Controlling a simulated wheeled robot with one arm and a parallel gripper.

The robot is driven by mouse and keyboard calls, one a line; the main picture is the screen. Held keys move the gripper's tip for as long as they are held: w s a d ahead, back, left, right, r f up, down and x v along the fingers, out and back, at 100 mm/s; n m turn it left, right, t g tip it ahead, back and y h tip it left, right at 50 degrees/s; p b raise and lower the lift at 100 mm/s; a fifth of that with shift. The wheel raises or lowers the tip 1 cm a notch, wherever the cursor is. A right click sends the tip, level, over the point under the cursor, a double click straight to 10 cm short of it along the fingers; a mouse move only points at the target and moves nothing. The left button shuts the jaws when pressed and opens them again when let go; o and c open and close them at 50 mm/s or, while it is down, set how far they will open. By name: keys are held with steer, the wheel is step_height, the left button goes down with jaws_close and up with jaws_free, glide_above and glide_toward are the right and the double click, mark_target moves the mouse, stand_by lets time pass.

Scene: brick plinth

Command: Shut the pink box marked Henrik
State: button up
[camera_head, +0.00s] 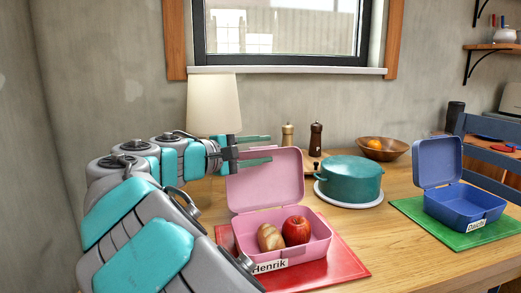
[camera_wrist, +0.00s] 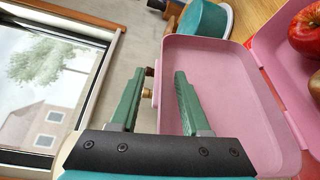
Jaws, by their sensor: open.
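The pink box (camera_head: 287,249) marked Henrik stands on a red mat, with its lid (camera_head: 265,181) raised upright at the back. A bread roll (camera_head: 270,237) and a red apple (camera_head: 297,230) lie inside it. My gripper (camera_head: 270,147) is at the top left of the lid, with its two green fingers apart. In the wrist view, the fingers (camera_wrist: 156,95) are open, with the edge of the pink lid (camera_wrist: 225,95) between or just beyond them. I cannot tell whether they touch the lid.
A blue box (camera_head: 462,207) marked Daichi stands open on a green mat (camera_head: 441,238) at the right. A teal pot (camera_head: 350,181), two mills, a wooden bowl (camera_head: 384,149) and a lamp (camera_head: 213,104) stand behind. The red mat (camera_head: 345,271) has bare room at its front right.

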jaws_close()
stand_by(1.4)
